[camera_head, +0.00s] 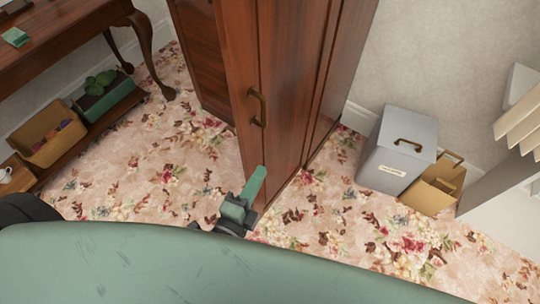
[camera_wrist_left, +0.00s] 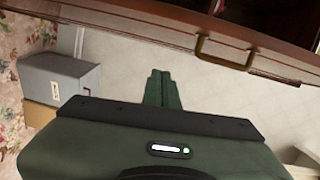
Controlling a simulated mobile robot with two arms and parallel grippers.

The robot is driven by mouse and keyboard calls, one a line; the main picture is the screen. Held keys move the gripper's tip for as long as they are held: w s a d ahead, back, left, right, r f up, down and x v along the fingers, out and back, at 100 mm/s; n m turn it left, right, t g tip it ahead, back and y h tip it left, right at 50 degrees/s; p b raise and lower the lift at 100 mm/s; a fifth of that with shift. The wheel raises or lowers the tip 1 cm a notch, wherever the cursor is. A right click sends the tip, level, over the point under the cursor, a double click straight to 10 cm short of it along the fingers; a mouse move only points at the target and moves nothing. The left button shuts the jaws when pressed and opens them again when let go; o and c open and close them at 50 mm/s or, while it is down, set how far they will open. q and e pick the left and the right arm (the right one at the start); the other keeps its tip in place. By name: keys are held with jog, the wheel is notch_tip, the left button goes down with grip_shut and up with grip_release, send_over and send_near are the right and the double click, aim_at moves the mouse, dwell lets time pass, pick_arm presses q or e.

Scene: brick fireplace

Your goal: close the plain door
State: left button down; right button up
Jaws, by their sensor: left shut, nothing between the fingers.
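The plain door (camera_head: 285,75) is a reddish-brown wooden panel of a tall cabinet, with a brass handle (camera_head: 257,107). In the left wrist view the handle (camera_wrist_left: 225,52) crosses the top right, on a wooden panel, with a dark interior behind it. How far the door stands open I cannot tell. My left gripper (camera_head: 259,176) is shut and empty, low in front of the door's bottom edge and below the handle in the head view. Its green fingers (camera_wrist_left: 163,82) show together in the wrist view, apart from the handle. My right gripper is not in view.
A darker panelled wooden side (camera_head: 200,55) stands left of the door. A grey box (camera_head: 398,150) and a tan box (camera_head: 434,190) stand on the right by the wall. A wooden table (camera_head: 70,40) with bins is at left. Flowered carpet lies clear between.

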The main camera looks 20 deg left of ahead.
aim_at(260, 131)
pick_arm(q)
jog(key=shift+m+t, duration=0.3)
jog(key=shift+t, duration=0.1)
jog(key=shift+w+a+r+p, duration=0.35)
jog(key=shift+w+a+r, duration=0.1)
jog(key=shift+w, duration=1.4)
jog(key=shift+w+a+r+p, duration=0.3)
jog(key=shift+w+a+r, duration=0.1)
jog(key=shift+w, duration=1.5)
jog(key=shift+w+a+r+p, duration=0.35)
jog(key=shift+w+a+r, duration=0.1)
jog(key=shift+w, duration=1.4)
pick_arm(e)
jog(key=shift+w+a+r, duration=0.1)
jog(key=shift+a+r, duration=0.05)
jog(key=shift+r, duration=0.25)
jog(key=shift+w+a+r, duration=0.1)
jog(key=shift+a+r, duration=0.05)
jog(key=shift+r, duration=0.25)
